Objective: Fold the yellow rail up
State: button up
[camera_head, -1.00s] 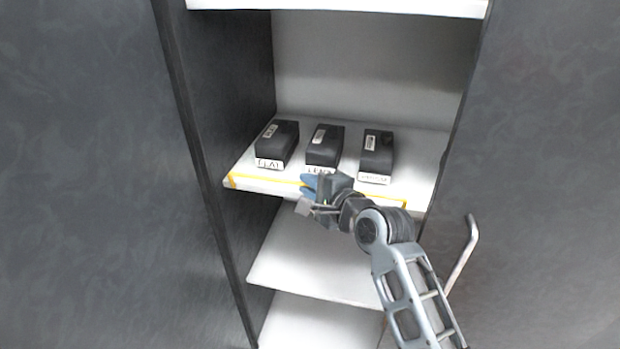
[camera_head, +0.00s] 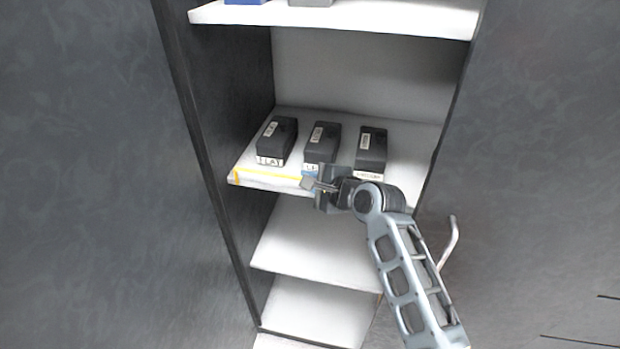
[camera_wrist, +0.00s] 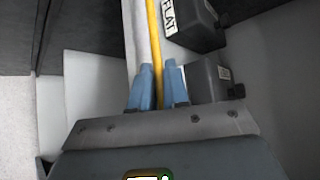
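The yellow rail (camera_head: 267,175) runs along the front edge of the middle shelf. Its left end shows in the head view; my arm hides its middle and right part. My gripper (camera_head: 312,177) is at the rail's middle, in front of the center box. In the wrist view the rail (camera_wrist: 154,45) passes between the two blue fingers of my gripper (camera_wrist: 157,75).
Behind the rail stand three dark labelled boxes: the FLAT box (camera_head: 277,139), a center box (camera_head: 322,143) and a right box (camera_head: 370,150). Tall dark cabinet walls flank the shelves. A lower shelf (camera_head: 315,240) is empty. A metal handle (camera_head: 449,243) is at right.

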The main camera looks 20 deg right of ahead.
jog(key=o, duration=0.3)
jog(key=v, duration=0.7)
jog(key=shift+s+b, duration=0.3)
jog(key=shift+s, duration=0.05)
jog(key=shift+d+r, duration=0.1)
jog(key=shift+d, duration=0.05)
